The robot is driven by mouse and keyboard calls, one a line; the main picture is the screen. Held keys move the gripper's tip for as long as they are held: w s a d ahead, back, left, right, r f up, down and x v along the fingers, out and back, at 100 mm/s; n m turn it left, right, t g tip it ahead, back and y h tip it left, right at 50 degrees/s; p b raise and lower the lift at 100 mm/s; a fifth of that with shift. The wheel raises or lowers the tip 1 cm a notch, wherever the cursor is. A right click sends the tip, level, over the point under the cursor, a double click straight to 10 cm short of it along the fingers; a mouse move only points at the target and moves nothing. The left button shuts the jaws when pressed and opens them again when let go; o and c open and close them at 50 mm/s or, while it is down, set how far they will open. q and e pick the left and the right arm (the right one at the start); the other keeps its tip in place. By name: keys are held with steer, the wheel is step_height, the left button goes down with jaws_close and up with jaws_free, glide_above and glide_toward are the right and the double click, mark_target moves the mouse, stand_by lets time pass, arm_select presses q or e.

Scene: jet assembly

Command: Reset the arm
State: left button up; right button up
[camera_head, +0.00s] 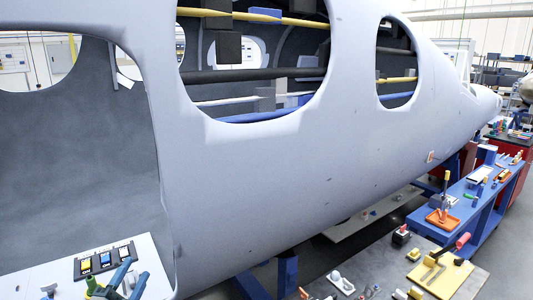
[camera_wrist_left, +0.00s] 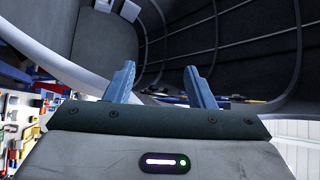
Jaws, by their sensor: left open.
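My left gripper (camera_head: 134,272) shows at the bottom left of the head view, its two blue fingers spread apart. It is low in front of the white panel with the small tray. In the left wrist view the same gripper (camera_wrist_left: 159,70) is open, with nothing between its fingers. My right gripper is not in view.
The grey jet fuselage (camera_head: 260,170) with its window openings fills most of the head view. A tray (camera_head: 105,262) with coloured blocks lies on a white panel (camera_head: 40,282) at bottom left. A blue workbench (camera_head: 480,200) with tools and a grey table (camera_head: 330,265) stand at right.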

arm_select(q)
steer(key=s+a+f+n+g+y, duration=0.4)
steer(key=s+f+n+g+y, duration=0.5)
steer(key=s+f+n, duration=0.45)
steer(key=s+d+f+n+g+h, duration=0.15)
steer(key=s+d+f+g, duration=0.25)
steer(key=s, duration=0.5)
steer(key=s+d+f+g+h, duration=0.3)
steer(key=s+d+g, duration=0.1)
steer(key=s, duration=0.5)
step_height(320, 180, down, 42)
steer(key=s+a+g+b, duration=0.2)
steer(key=b, duration=0.7)
steer(key=s+f+b, duration=0.2)
steer(key=s+f, duration=0.6)
steer(key=f, duration=0.3)
steer(key=s+a+f+g+b, duration=0.1)
steer(key=s+f+b, duration=0.2)
steer(key=s+f, duration=0.6)
step_height(320, 180, down, 2)
steer(key=shift+a+f+n, duration=0.15)
steer(key=shift+a+n, duration=0.05)
steer(key=shift+n, duration=0.2)
